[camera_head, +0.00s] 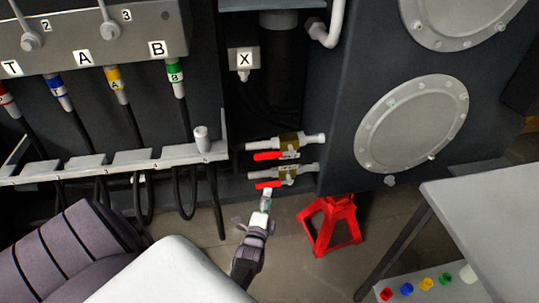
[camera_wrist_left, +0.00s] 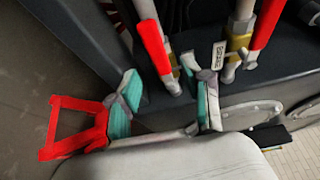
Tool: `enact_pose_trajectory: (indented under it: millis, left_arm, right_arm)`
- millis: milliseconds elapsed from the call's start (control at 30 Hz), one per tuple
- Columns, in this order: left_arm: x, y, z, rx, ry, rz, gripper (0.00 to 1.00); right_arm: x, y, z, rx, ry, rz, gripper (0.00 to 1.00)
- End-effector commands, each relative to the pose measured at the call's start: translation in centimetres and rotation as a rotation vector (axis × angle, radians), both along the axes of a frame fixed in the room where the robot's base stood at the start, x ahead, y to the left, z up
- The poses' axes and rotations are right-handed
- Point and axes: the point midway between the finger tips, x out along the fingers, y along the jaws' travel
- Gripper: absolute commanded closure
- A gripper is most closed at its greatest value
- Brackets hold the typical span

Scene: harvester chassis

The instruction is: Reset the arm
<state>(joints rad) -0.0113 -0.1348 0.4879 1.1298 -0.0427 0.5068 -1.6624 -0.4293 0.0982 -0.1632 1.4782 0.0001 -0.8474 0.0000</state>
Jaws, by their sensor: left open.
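My left gripper (camera_head: 266,196) reaches up from the bottom of the head view, just below the lower red-handled valve (camera_head: 287,173). It is open. In the left wrist view its two teal-padded fingers (camera_wrist_left: 167,92) stand apart with nothing between them. One red handle (camera_wrist_left: 154,44) lies just beyond the fingers, and I cannot tell if they touch it. The upper red-handled valve (camera_head: 288,143) sits right above the lower one. Both handles lie roughly level in the head view. My right gripper is not in view.
A red jack stand (camera_head: 329,226) is on the floor right of my gripper. A grey table (camera_head: 480,215) stands at the right, with coloured caps (camera_head: 426,284) on a shelf below. Hoses with coloured bands (camera_head: 116,85) hang at the left above a slotted rail (camera_head: 90,165).

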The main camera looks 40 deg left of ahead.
Motion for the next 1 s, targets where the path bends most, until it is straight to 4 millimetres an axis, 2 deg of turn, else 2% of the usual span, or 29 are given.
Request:
enact_pose_trajectory:
  millis: [133, 633, 733, 867, 967, 1000]
  left_arm:
    - [-0.6, -0.3, 0.1, 0.0, -0.001, 0.0, 0.51]
    - [-0.6, -0.3, 0.0, 0.0, 0.0, -0.001, 0.51]
    - [-0.7, -0.7, -0.6, -0.044, 0.014, -0.018, 0.51]
    - [-1.4, -2.8, -3.6, -0.266, 0.093, -0.082, 0.51]
    - [-3.5, -6.0, -7.7, -0.549, 0.221, -0.104, 0.51]
    - [-4.9, -7.4, -9.4, -0.669, 0.286, -0.09, 0.51]
  right_arm:
    - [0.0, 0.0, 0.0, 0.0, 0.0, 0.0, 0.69]
    - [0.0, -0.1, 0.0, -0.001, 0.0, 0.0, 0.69]
    - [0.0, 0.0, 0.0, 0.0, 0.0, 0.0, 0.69]
    - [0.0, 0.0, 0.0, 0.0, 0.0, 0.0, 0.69]
    - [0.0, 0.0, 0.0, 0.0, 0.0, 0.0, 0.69]
    - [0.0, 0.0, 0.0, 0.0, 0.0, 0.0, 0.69]
